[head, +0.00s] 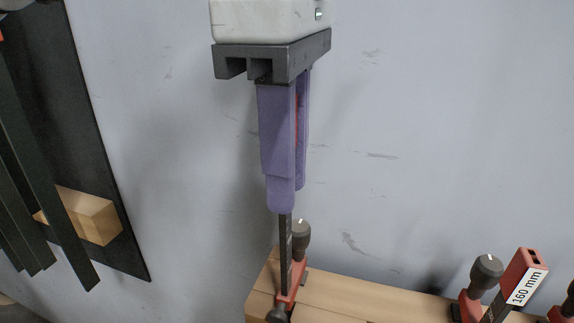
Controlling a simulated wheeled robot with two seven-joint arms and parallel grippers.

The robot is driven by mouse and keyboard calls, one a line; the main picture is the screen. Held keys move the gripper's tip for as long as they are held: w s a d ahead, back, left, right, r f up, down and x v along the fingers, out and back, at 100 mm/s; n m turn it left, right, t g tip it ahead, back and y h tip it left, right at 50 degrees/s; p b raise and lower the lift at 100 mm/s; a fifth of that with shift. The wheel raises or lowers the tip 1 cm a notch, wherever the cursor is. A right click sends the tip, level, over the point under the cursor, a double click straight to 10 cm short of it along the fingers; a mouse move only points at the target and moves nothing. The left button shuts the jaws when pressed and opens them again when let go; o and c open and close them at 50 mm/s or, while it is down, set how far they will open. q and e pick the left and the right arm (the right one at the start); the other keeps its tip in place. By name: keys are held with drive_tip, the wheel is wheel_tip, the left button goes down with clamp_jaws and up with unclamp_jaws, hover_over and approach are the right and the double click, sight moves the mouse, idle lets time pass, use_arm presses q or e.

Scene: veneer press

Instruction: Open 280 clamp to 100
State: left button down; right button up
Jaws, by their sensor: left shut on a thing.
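My left gripper (285,195) comes down from the top middle of the head view, with its purple fingers pointing down. It is shut on a clamp (286,255), with a bit of red showing between the fingers. The clamp's dark bar runs down below the fingertips to a red jaw with a dark handle (300,238) beside it, at the wooden rack's left end. The clamp's upper end and any size label are hidden by the fingers, so I cannot read whether it is the 280 one. My right gripper is out of view.
A wooden rack (345,297) runs along the bottom. A clamp labelled 160 mm (521,285) stands on it at the right, and another is cut off by the right edge. At the left, a dark panel (95,130) carries a wooden block (90,217) and dark strips. The grey wall behind is bare.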

use_arm(q)
drive_tip(key=shift+f, duration=0.2)
drive_tip(key=shift+f+b, duration=0.35)
drive_tip(key=shift+f, duration=0.3)
idle(0.3)
drive_tip(key=c, duration=1.5)
unclamp_jaws()
drive_tip(key=shift+r, duration=0.1)
